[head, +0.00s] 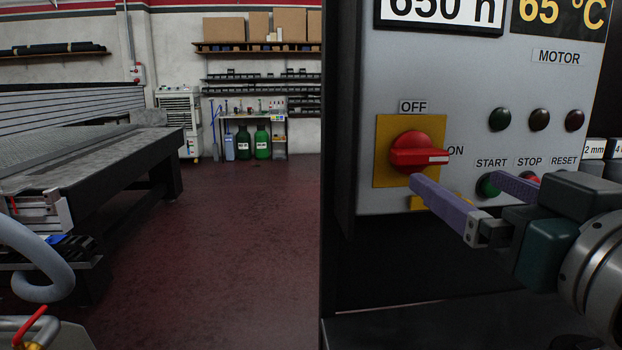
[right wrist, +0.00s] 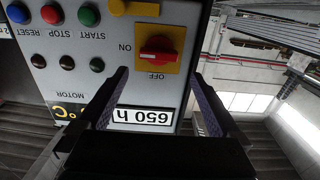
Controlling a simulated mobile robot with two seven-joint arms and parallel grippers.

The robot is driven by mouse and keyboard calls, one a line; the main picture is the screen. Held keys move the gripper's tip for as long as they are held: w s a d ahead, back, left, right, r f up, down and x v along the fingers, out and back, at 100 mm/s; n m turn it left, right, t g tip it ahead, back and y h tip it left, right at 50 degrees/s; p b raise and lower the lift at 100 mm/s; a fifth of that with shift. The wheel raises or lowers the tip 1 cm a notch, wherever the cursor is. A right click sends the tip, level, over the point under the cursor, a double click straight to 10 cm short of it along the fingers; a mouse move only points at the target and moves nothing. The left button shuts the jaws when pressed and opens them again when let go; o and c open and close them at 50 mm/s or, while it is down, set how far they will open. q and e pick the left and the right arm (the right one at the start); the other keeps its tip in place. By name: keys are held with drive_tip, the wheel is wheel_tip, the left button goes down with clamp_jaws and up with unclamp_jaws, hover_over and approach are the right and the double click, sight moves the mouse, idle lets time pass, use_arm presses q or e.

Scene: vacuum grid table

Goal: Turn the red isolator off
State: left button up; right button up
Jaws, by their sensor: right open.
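The red isolator (head: 418,150) is a rotary knob on a yellow square plate on the grey control panel (head: 385,60). Its handle lies horizontal, with the white mark at its right end towards the ON label (head: 455,150). The OFF label (head: 413,107) is above it. My right gripper (head: 457,181) is open and empty, in front of the panel, below and to the right of the knob. In the upside-down right wrist view, the knob (right wrist: 157,50) shows ahead between the two purple fingers (right wrist: 160,75), apart from them. My left gripper is not in view.
The green START button (head: 488,186) and red STOP button are partly hidden behind my right fingers. Several unlit lamps (head: 540,120) sit above them. A long grid table (head: 90,155) stands at the left. The red floor (head: 240,240) between is clear.

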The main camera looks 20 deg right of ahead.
sight(424, 159)
drive_tip(key=p+x, duration=0.1)
drive_tip(key=x, duration=0.8)
drive_tip(key=shift+s+d, duration=0.1)
drive_tip(key=shift+d, duration=0.05)
drive_tip(key=shift+c, duration=0.2)
drive_tip(key=c, duration=1)
drive_tip(key=shift+p, duration=0.3)
